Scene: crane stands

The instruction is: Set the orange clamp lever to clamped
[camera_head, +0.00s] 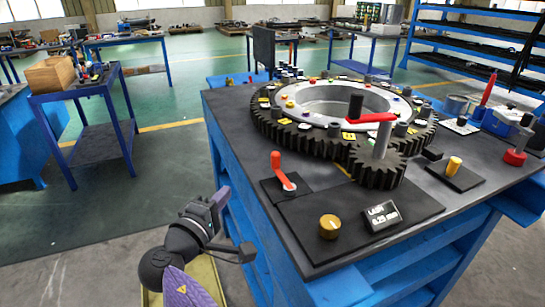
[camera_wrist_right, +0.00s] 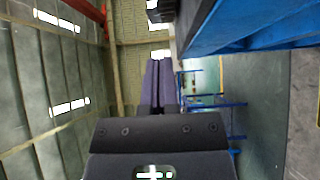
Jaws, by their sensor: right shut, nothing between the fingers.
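The orange clamp lever (camera_head: 282,173) stands on a small black plate at the near left part of the bench top. Its top end points up and its lower arm slants down to the right to a pale pivot. I cannot read any clamped or unclamped marking. My right gripper (camera_head: 221,198) is off the left side of the bench, apart from the lever and lower left of it in the head view. Its two purple fingers also show in the right wrist view (camera_wrist_right: 158,85), close together with nothing between them. My left gripper is not in view.
A large dark ring gear (camera_head: 300,142) and a small gear (camera_head: 377,168) with a red-handled crank (camera_head: 370,117) stand behind the lever. A gold knob (camera_head: 329,227) and a lash display (camera_head: 382,216) are nearer. A yellow peg (camera_head: 454,165) stands right.

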